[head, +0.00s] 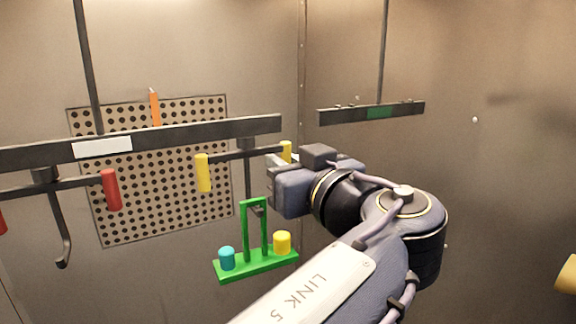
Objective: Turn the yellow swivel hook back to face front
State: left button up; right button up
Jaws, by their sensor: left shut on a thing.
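The yellow swivel hook hangs under the dark overhead bar. Its crossbar slants, with a yellow grip (203,172) at the left end and another yellow grip (287,150) at the right end. A dark shank drops from the crossbar, and a green carrier (256,264) with a teal peg and a yellow peg hangs at its lower end. My left gripper (278,161) is at the right end of the crossbar, shut on the right yellow grip. The gripper body hides part of that grip and the fingertips. My right gripper is out of view.
A red swivel hook (111,190) hangs from the same bar (200,134) at the left, its hook empty. A perforated panel (150,215) with an orange strip is on the wall behind. A second bar (345,115) hangs at the back right. A yellow piece (567,274) shows at the right edge.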

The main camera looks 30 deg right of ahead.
pick_arm(q)
jog(key=o, duration=0.7)
jog(key=shift+s, duration=0.1)
jog(key=shift+s+d+b, duration=0.15)
jog(key=shift+s+b, duration=1.05)
jog(key=shift+s, duration=3.3)
